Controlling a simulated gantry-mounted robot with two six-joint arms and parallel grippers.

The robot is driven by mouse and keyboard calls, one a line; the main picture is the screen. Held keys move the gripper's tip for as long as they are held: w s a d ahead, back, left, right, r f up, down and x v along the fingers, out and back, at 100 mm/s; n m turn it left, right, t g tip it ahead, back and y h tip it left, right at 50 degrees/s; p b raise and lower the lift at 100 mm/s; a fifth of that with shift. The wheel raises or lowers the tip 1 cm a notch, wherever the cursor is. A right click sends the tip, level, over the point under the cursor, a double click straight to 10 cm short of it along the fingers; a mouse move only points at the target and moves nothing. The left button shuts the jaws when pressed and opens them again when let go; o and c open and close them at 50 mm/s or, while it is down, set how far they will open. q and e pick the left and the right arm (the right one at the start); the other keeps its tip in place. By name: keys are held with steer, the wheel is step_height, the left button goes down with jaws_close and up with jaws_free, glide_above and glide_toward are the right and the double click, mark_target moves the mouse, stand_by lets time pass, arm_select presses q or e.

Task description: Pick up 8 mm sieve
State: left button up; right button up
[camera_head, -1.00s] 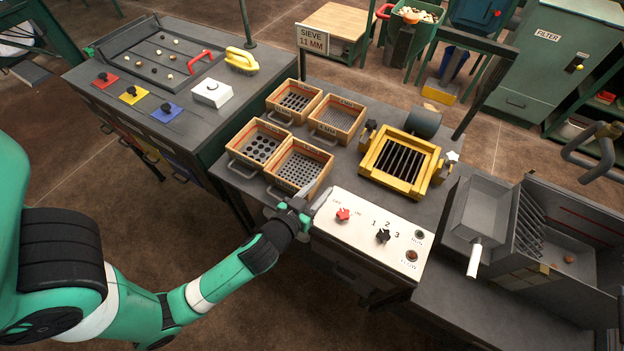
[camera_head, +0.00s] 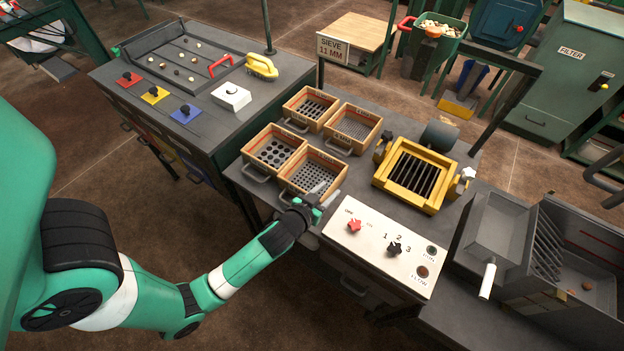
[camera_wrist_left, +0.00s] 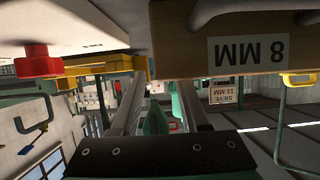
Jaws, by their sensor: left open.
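The 8 mm sieve (camera_wrist_left: 235,45) is a wooden box with a white "8 MM" label, upside down and close up at the upper right of the left wrist view. In the head view it appears to be the front right box (camera_head: 312,174), with a perforated metal bottom; its label cannot be read there. My left gripper (camera_head: 322,196) is at the front right corner of that box, partly covering its near side. In the left wrist view the two fingers (camera_wrist_left: 158,95) are apart with nothing between them. The sieve's front lies beside and above the fingers. My right gripper is not in view.
Three other wooden sieves (camera_head: 275,150) stand close by. A white control panel (camera_head: 385,245) with a red knob (camera_head: 354,226) is just right of my left gripper. A yellow frame (camera_head: 418,172) stands behind it. A sign (camera_head: 333,49) reads "SIEVE 11 MM".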

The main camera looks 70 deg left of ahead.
mark_target(331, 187)
arm_select(q)
steer(key=b+x, duration=0.1)
steer(key=x, duration=0.3)
steer(key=shift+w+a, duration=0.1)
steer(key=shift+a, duration=0.1)
steer(key=shift+c, duration=0.3)
jaws_close()
stand_by(0.9)
